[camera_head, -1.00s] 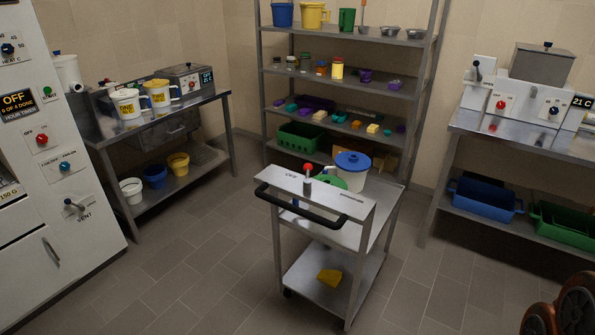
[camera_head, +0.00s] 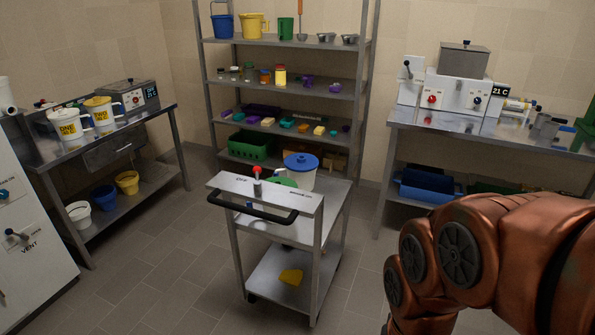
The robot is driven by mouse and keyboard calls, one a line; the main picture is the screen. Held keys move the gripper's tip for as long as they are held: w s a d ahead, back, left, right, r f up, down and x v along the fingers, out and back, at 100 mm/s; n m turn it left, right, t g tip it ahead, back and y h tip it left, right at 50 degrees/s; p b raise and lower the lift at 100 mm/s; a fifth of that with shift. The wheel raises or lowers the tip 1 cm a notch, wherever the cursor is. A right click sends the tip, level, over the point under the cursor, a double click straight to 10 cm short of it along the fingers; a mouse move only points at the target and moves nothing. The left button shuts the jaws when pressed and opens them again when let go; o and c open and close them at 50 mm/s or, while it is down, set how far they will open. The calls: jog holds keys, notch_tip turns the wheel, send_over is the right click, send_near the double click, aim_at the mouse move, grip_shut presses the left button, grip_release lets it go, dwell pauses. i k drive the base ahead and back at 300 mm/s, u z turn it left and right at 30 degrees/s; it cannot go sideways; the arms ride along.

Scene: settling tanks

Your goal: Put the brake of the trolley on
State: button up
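The trolley (camera_head: 325,204) stands in the middle of the floor, with its black push handle (camera_head: 252,211) facing me. On the panel above the handle is the brake lever (camera_head: 257,183), a short upright stalk with a red knob, between two small labels. The lever stands nearer the left label, which seems to read OFF; the right label is too small to read surely. My copper-coloured arm shows at the lower right, well apart from the trolley. My gripper is out of the picture.
A white pail with a blue lid (camera_head: 301,174) and a green item stand on the trolley's top; a yellow piece (camera_head: 291,277) lies on its lower shelf. A shelf rack (camera_head: 290,84) stands behind. Benches stand left (camera_head: 60,158) and right (camera_head: 420,117). Floor in front is clear.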

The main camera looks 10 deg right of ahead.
aim_at(257, 170)
jog(key=u, duration=0.25)
jog(key=i, duration=0.4)
jog(key=u, duration=1)
jog(key=i, duration=0.85)
jog(key=u, duration=0.65)
